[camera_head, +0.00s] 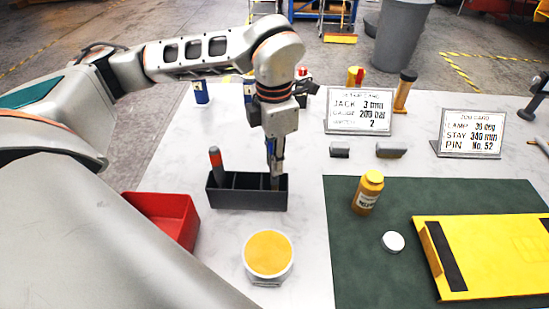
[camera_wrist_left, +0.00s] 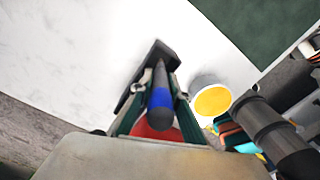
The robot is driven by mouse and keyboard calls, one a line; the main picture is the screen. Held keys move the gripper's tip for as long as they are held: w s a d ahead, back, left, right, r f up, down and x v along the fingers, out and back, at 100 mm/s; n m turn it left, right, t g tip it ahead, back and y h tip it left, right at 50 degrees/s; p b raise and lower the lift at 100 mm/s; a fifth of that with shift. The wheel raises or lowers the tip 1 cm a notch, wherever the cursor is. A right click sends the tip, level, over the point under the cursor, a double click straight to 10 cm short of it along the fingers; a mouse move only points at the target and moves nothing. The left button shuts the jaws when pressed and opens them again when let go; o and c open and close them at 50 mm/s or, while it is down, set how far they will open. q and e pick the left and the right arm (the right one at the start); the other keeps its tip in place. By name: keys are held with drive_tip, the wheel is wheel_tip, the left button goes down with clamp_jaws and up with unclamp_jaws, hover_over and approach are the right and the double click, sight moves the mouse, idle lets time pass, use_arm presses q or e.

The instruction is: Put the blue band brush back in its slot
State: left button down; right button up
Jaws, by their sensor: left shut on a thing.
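The blue band brush (camera_wrist_left: 160,97) is between the fingers of my left gripper (camera_wrist_left: 152,100) in the left wrist view. In the head view my left gripper (camera_head: 275,158) is shut on it and points down over the right end of the black slotted rack (camera_head: 240,200). The brush is roughly upright, its lower end at the right-hand slot; I cannot tell how deep it sits. The rack also shows in the left wrist view (camera_wrist_left: 135,87). A dark brush with a red band (camera_head: 215,160) stands in the left slot. My right gripper is not in view.
A red bin (camera_head: 165,218) stands left of the rack, and a white tub with a yellow top (camera_head: 268,254) in front. A yellow bottle (camera_head: 368,192), white cap (camera_head: 393,242) and yellow casting (camera_head: 490,255) are on the green mat (camera_head: 345,275). Sign cards (camera_head: 360,110) stand behind.

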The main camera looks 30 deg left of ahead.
use_arm(q)
drive_tip(key=shift+f+b, duration=1.3)
drive_tip(key=shift+f, duration=0.8)
drive_tip(key=c, duration=1.9)
unclamp_jaws()
drive_tip(key=shift+o, duration=0.3)
wheel_tip(320, 180, up, 12)
drive_tip(key=shift+r, duration=0.1)
